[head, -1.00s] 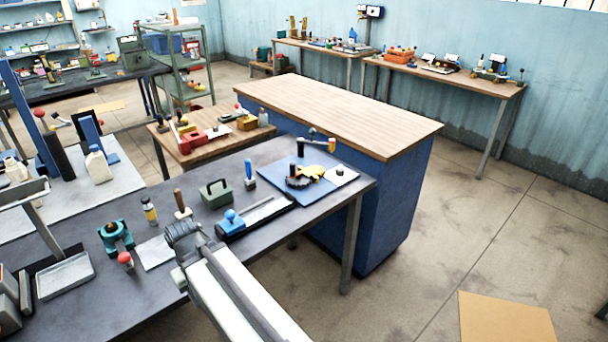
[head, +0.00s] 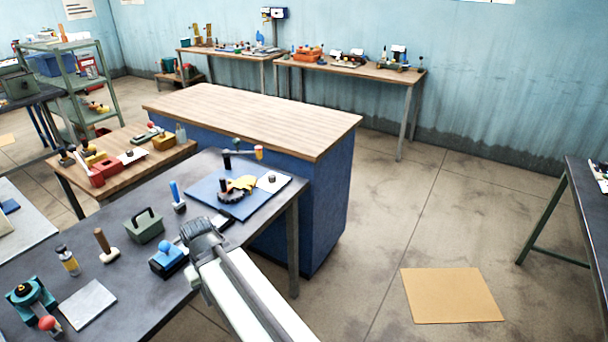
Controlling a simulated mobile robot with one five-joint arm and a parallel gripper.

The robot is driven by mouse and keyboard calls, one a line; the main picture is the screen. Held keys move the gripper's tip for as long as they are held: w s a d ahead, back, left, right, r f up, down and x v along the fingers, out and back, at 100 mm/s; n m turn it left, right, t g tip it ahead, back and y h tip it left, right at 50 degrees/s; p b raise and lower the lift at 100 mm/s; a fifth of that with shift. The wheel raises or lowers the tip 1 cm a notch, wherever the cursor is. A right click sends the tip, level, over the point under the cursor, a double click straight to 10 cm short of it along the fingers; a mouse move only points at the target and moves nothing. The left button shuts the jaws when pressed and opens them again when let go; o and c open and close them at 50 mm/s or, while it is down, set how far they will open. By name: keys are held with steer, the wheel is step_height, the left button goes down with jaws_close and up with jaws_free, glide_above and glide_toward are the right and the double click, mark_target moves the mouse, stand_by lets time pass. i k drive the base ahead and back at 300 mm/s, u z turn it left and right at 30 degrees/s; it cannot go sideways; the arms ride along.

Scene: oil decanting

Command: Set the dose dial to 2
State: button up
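I cannot make out a dose dial or its numbers in the head view. My gripper (head: 203,236) is the dark grey end of my white arm. A teal device with a red ball knob (head: 30,298) stands at the bench's left front.
A green box with a handle (head: 145,226) and a blue mat (head: 215,205) with a gear-like part are on the bench. A blue cabinet with a wooden top (head: 335,128) stands behind. Open floor with a tan mat (head: 452,296) lies to the right.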

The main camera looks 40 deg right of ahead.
mark_target(271, 177)
steer(key=z, duration=0.8)
steer(key=k, duration=1.2)
steer(key=z, duration=0.6)
steer(key=i, duration=1.5)
steer(key=u, duration=0.7)
steer(key=i, duration=0.85)
steer(key=u, duration=0.2)
